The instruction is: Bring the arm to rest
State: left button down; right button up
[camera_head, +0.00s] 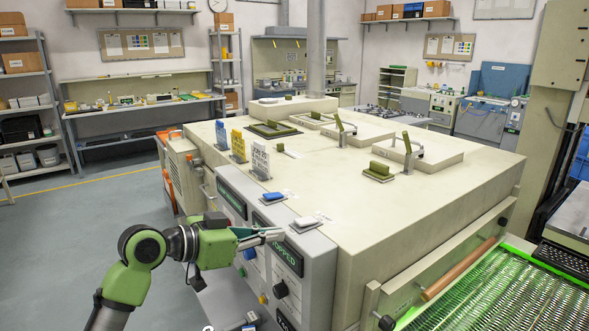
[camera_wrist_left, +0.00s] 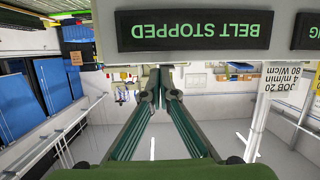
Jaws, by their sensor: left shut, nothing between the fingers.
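My left arm (camera_head: 130,280), green and dark grey, comes in from the lower left in the head view. Its gripper (camera_head: 278,234) points right, in front of the machine's grey control panel (camera_head: 322,262), close to the panel's top edge. The left gripper is shut and empty. In the left wrist view the two fingers (camera_wrist_left: 158,75) converge at their tips, below a display (camera_wrist_left: 195,31) reading "BELT STOPPED" upside down. Whether the fingertips touch the panel cannot be told. My right gripper is not in view.
The large beige machine (camera_head: 400,218) fills the middle and right. A blue block (camera_head: 273,197) and a white block (camera_head: 306,222) sit on its top near the panel edge. Job cards (camera_head: 260,160) stand behind them. A green-lit mesh belt (camera_head: 500,290) lies at lower right. Floor (camera_head: 60,240) at left is clear.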

pick_arm(q)
jog(key=s+a+f+n+g+y, duration=0.1)
jog(key=s+f+y, duration=0.1)
jog(key=s+f, duration=0.45)
jog(key=s+a+f+n+g+y, duration=0.1)
jog(key=s+f+y, duration=0.15)
jog(key=f, duration=0.75)
jog(key=s+a+f+n+y, duration=0.1)
jog(key=s+f+n, duration=0.1)
jog(key=s+f, duration=0.5)
jog(key=s+a+f+n+g+y, duration=0.1)
jog(key=s+a+f+y, duration=0.2)
jog(key=s, duration=0.4)
jog(key=s+a+f+n+g+y, duration=0.1)
jog(key=s+a+f+n+g, duration=0.1)
jog(key=s+a+f, duration=0.35)
jog(key=s+a+f+n+g+y, duration=0.1)
jog(key=s+a+f+y, duration=0.1)
jog(key=s, duration=0.6)
notch_tip(320, 180, down, 26)
jog(key=s+g, duration=0.1)
jog(key=s, duration=0.1)
jog(key=s+a+f+g, duration=0.1)
jog(key=s+a+f, duration=0.2)
jog(key=s+f, duration=1.3)
jog(key=shift+s+m, duration=0.3)
jog(key=shift+s, duration=0.05)
jog(key=shift+f, duration=0.1)
